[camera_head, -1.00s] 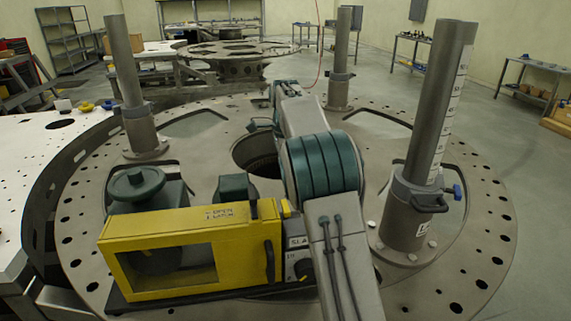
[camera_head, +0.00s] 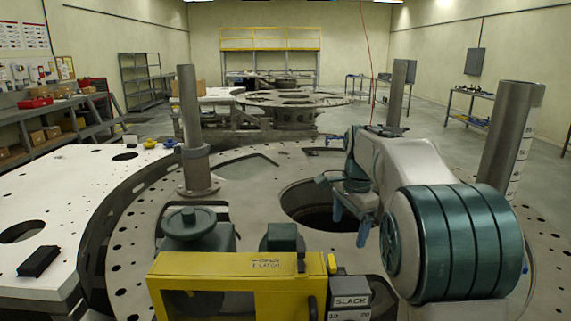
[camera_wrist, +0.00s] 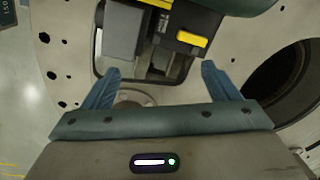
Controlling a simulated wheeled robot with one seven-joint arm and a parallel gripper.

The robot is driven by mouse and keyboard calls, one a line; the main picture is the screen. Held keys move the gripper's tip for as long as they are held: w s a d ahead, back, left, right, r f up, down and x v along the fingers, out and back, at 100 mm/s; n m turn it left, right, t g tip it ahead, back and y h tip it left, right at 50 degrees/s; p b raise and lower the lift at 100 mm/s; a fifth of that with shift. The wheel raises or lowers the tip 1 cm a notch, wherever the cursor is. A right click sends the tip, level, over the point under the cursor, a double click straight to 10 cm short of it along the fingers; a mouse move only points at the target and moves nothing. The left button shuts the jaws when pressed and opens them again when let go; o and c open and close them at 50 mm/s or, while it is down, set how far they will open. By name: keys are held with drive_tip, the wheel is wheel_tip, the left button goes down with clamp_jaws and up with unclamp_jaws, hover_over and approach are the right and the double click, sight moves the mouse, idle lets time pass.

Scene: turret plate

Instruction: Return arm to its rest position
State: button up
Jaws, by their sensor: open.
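My gripper (camera_head: 350,228) hangs below my folded arm (camera_head: 395,165), above the turret plate near the right rim of its dark central hole. Its two blue fingers are apart, with nothing between them in the head view. In the wrist view the open gripper (camera_wrist: 160,72) faces the yellow and black unit and a grey block, which appear beyond the fingertips. My arm's large green joint fills the lower right of the head view and hides part of the plate.
The yellow box (camera_head: 235,285) stands at the front of the turret plate (camera_head: 250,185). Upright posts stand at left (camera_head: 192,130), back (camera_head: 396,92) and right (camera_head: 508,135). A black block (camera_head: 38,261) lies on the white table (camera_head: 60,200).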

drive_tip(key=s+f+n+t, duration=0.1)
drive_tip(key=s+n, duration=0.3)
drive_tip(key=s, duration=0.5)
drive_tip(key=s+f+n, duration=0.4)
drive_tip(key=s+n, duration=0.1)
drive_tip(key=s, duration=0.5)
drive_tip(key=s+a+f+n+t, duration=0.1)
drive_tip(key=s+n, duration=0.3)
drive_tip(key=s, duration=0.5)
drive_tip(key=shift+s+f+n+t, duration=0.2)
drive_tip(key=shift+f+n+t, duration=0.1)
drive_tip(key=shift+f, duration=0.6)
